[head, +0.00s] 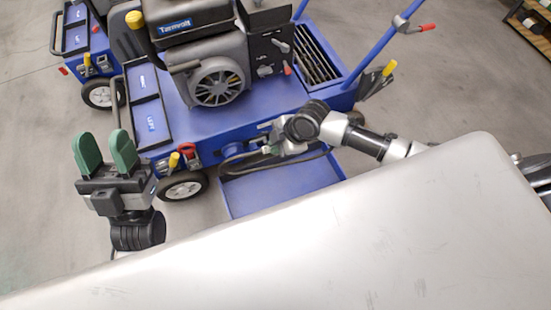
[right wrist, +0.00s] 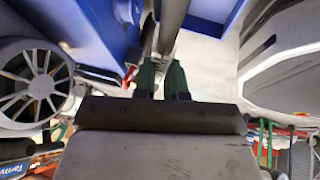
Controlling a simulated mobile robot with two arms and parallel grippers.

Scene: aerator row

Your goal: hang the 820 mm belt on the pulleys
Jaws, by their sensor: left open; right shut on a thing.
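The black belt (head: 290,163) shows in the head view as a thin dark loop at the front of the blue machine, beside a round blue part (head: 232,150) that may be a pulley. My right gripper (head: 272,148) is at that front side, shut on the belt. In the right wrist view its green fingers (right wrist: 163,80) are close together, with a dark grey band (right wrist: 172,25) running up from them. I cannot tell whether the belt sits on any pulley. My left gripper (head: 106,150) is open and empty, fingers up, left of the machine.
The blue machine (head: 200,122) carries an engine (head: 215,80) and has a low blue tray (head: 280,188) in front. A second blue machine (head: 75,40) stands behind left. A large pale surface (head: 330,240) fills the foreground. Floor (head: 40,200) is clear at left.

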